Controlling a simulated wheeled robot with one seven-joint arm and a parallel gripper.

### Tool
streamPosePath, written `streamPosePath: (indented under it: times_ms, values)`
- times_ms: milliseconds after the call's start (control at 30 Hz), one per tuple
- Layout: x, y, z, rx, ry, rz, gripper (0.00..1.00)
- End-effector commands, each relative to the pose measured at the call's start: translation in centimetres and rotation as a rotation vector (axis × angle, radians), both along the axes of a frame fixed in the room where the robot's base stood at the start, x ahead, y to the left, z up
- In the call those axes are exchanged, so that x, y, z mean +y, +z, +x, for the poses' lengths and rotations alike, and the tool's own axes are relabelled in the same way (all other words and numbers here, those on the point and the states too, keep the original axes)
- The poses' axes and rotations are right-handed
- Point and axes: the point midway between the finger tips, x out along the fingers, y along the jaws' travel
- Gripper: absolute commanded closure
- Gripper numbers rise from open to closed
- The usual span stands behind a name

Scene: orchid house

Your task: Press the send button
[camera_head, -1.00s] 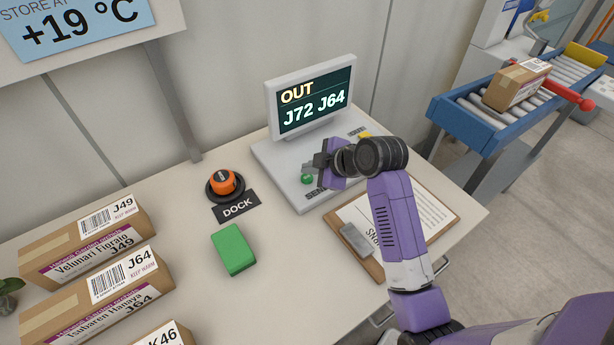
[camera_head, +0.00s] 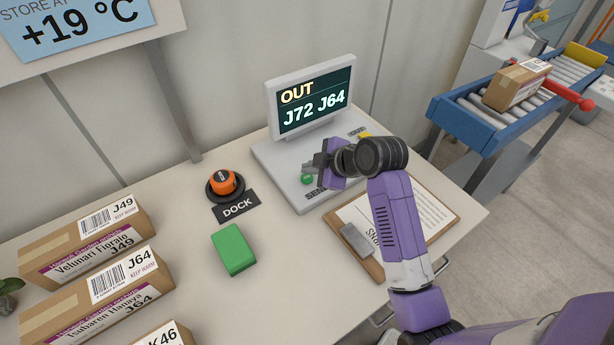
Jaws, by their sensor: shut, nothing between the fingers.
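A grey console (camera_head: 277,165) stands at the back of the bench, with a screen (camera_head: 314,97) reading "OUT J72 J64". A green button (camera_head: 307,179) sits on the console's left front, beside a label that is partly covered and seems to begin with "SEND". A yellow button (camera_head: 365,136) shows at the console's right, partly hidden behind my arm. My gripper (camera_head: 309,167) is shut and empty, over the console just above the green button in the picture. I cannot tell whether the fingertips touch the button.
A clipboard (camera_head: 438,199) lies under my arm. An orange knob (camera_head: 222,182), a "DOCK" label (camera_head: 237,206) and a green block (camera_head: 234,250) are left of the console. Labelled boxes (camera_head: 95,290) stand at the left. A roller conveyor (camera_head: 465,116) carries a parcel (camera_head: 516,84).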

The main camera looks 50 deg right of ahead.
Motion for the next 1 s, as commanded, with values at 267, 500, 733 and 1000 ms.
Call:
streamPosePath:
  times_ms: [267,500,733,1000]
  values:
    - [0.0,-0.8,0.0,0.001,0.001,0.001,1.0]
    - [0.0,-0.8,0.0,0.0,0.0,0.0,1.0]
    - [0.0,-0.9,0.0,0.0,0.0,0.0,1.0]
    - [0.0,-1.2,0.0,0.0,0.0,0.0,1.0]
